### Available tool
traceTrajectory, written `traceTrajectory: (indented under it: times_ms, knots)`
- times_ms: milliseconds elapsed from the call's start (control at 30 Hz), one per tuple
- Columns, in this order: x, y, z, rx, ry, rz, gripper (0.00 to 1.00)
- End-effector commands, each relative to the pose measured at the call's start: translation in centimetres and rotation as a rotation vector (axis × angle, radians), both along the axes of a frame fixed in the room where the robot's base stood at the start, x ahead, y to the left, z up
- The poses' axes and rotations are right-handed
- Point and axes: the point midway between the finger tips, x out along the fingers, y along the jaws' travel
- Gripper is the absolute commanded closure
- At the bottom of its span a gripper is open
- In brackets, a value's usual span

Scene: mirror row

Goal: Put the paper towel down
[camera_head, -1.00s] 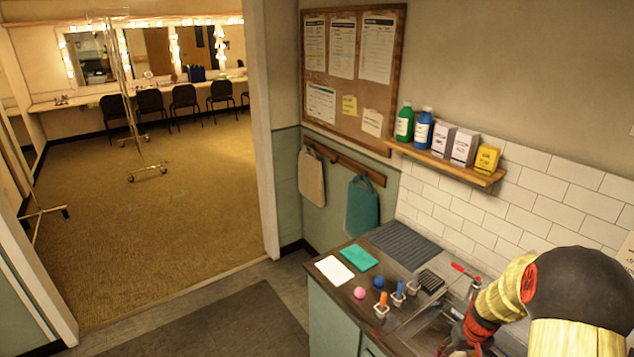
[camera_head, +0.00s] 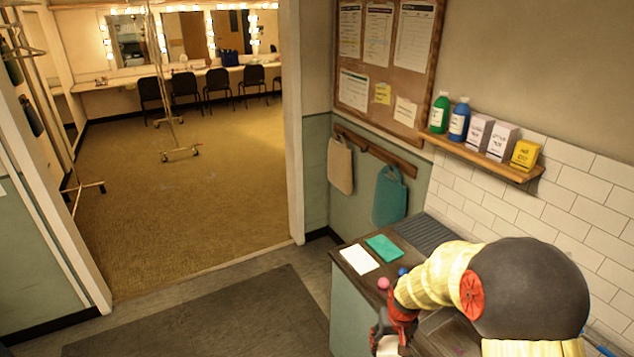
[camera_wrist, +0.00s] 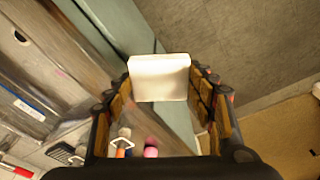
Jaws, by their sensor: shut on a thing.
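My gripper (camera_wrist: 161,95) is shut on a white, block-like paper towel (camera_wrist: 160,78), held between the fingertips in the wrist view. In the head view, my gripper (camera_head: 389,335) is low at the counter's front edge, and a bit of the white towel (camera_head: 388,347) shows below it. The wrist view shows the towel in the air over the pale green cabinet front, with the floor beyond. My arm hides much of the counter (camera_head: 345,271).
A white flat piece (camera_head: 360,259) and a teal cloth (camera_head: 384,248) lie on the counter's left end. A pink ball (camera_head: 383,283) is close to my gripper. A ribbed grey mat (camera_head: 424,232) lies by the wall. The floor left of the counter is clear.

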Motion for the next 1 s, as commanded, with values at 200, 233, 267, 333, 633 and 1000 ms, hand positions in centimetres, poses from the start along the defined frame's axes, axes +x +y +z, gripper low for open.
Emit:
traceTrajectory:
  times_ms: [200, 233, 267, 333, 633, 1000]
  knots:
    - [-0.2, 1.6, -1.8, 0.0, 0.0, 0.015, 0.73]
    - [-0.2, 1.6, -2.2, 0.0, 0.0, 0.015, 0.73]
    - [-0.2, 1.6, -2.5, 0.0, 0.0, 0.015, 0.73]
    - [-0.2, 1.6, -3.1, 0.0, 0.0, 0.015, 0.73]
    - [-0.1, 1.6, -4.5, 0.0, -0.001, 0.015, 0.73]
    - [-0.2, 1.6, -4.4, 0.0, 0.0, 0.015, 0.73]
